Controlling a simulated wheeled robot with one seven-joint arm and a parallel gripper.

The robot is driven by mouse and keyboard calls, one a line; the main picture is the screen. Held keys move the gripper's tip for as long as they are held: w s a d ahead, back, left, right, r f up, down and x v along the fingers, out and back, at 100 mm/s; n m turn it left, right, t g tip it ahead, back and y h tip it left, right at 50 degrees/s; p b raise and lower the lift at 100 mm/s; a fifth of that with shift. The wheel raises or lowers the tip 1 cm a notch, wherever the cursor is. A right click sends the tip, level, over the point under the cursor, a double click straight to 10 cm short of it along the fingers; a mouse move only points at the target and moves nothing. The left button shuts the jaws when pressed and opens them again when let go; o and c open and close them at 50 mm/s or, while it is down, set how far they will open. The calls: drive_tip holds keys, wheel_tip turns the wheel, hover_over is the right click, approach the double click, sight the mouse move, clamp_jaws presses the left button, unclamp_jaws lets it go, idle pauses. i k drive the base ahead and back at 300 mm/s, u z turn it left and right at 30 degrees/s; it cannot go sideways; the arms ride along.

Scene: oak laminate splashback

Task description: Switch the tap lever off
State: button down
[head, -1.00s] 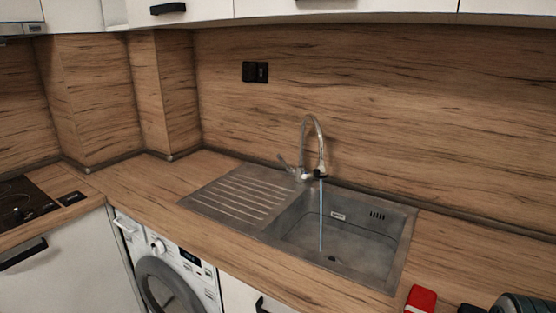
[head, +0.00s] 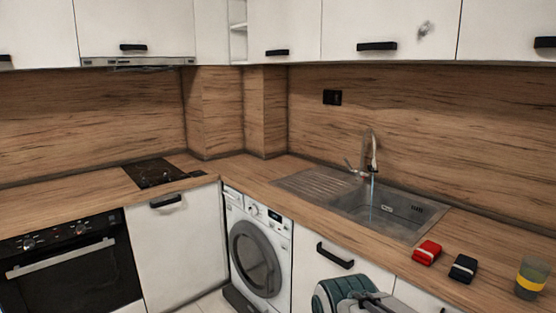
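The silver tap (head: 374,150) stands at the back edge of the sink, with a tall curved spout. Its small lever (head: 350,165) sticks out to the left of the tap base and tilts up. A thin blue stream of water (head: 372,189) falls from the spout into the basin. The metal sink (head: 415,232) has a ribbed drainboard on its left. Part of my arm (head: 345,295) shows at the bottom, in front of the cabinets and well apart from the tap. I cannot make out my gripper's fingers.
A red item (head: 427,252), a black item (head: 463,268) and a cup with a yellow band (head: 531,277) stand on the counter right of the sink. A washing machine (head: 260,245) is below the drainboard. The hob (head: 155,172) is at left.

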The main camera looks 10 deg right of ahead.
sight(345, 158)
drive_tip(key=u, duration=0.6)
drive_tip(key=i, duration=1.45)
drive_tip(key=z, duration=0.4)
drive_tip(key=i, duration=0.95)
drive_tip(key=z, duration=1.4)
drive_tip(key=i, duration=0.5)
drive_tip(key=z, duration=0.4)
